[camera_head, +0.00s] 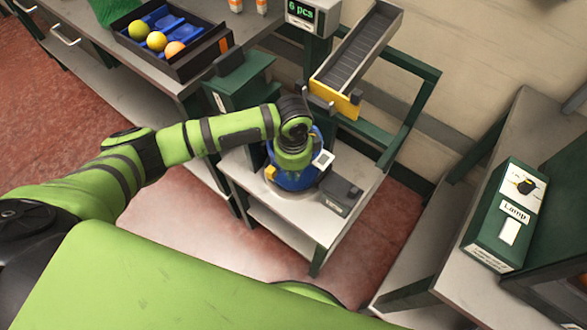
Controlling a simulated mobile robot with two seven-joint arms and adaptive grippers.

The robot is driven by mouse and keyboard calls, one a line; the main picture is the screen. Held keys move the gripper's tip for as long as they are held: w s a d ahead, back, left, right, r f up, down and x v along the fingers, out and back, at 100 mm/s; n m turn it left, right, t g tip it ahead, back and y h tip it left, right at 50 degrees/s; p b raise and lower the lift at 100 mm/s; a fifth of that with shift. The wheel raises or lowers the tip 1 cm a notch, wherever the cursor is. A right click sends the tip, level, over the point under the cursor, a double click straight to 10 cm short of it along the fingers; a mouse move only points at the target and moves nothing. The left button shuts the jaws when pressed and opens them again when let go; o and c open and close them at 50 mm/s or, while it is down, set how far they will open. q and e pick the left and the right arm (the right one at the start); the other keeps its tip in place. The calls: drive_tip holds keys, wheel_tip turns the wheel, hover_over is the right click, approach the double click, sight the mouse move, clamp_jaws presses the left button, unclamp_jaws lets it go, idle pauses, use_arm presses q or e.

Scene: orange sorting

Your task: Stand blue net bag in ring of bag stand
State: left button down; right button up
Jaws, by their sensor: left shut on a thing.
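The blue net bag (287,183) is at the small grey table, below the chute's yellow end. My left arm reaches in from the left and its green wrist points down over the bag. My left gripper (293,168) is shut on the blue net bag; its fingertips are mostly hidden by the wrist. The bag stand and its ring are mostly hidden under the wrist and bag, so I cannot tell whether the bag sits inside the ring. My right gripper is not in view.
The small table (290,220) carries a dark grey device (341,194). A chute (357,48) with a yellow end (334,100) slopes down above it. A counter display (302,14) reads "6 pcs". A dark tray (196,60) holds oranges, back left. A Lamp box (506,215) stands right.

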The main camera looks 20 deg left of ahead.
use_arm(q)
drive_tip(key=shift+p, duration=0.35)
drive_tip(key=c, duration=1.3)
unclamp_jaws()
wheel_tip(320, 180, up, 9)
drive_tip(key=p, duration=0.9)
drive_tip(key=shift+p, duration=0.4)
